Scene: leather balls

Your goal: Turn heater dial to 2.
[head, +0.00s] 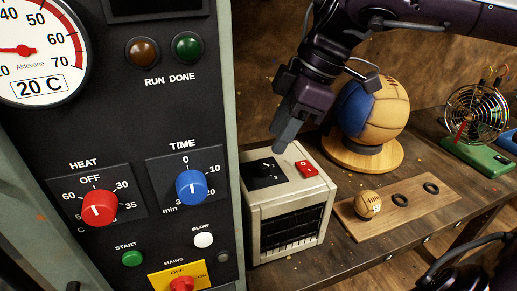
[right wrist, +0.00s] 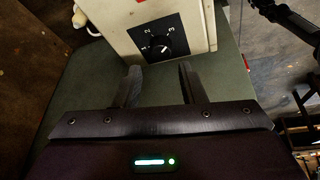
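The heater (head: 285,205) is a cream box with a dark front grille, standing on the bench beside the tall control cabinet. On its top are a black dial (head: 264,170) on a square plate and a red switch (head: 306,168). In the right wrist view the dial (right wrist: 163,47) shows numbers 1, 2 and 3; its exact setting is too small to read surely. My right gripper (head: 286,132) points down above the heater's top, near the dial. Its two fingers (right wrist: 158,84) are apart with nothing between them, short of the dial.
The cabinet (head: 232,150) with its own red and blue knobs stands close left of the heater. A large ball (head: 388,108) on a wooden stand, a small ball (head: 368,204) on a board (head: 410,208) and a fan (head: 475,115) are to the right.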

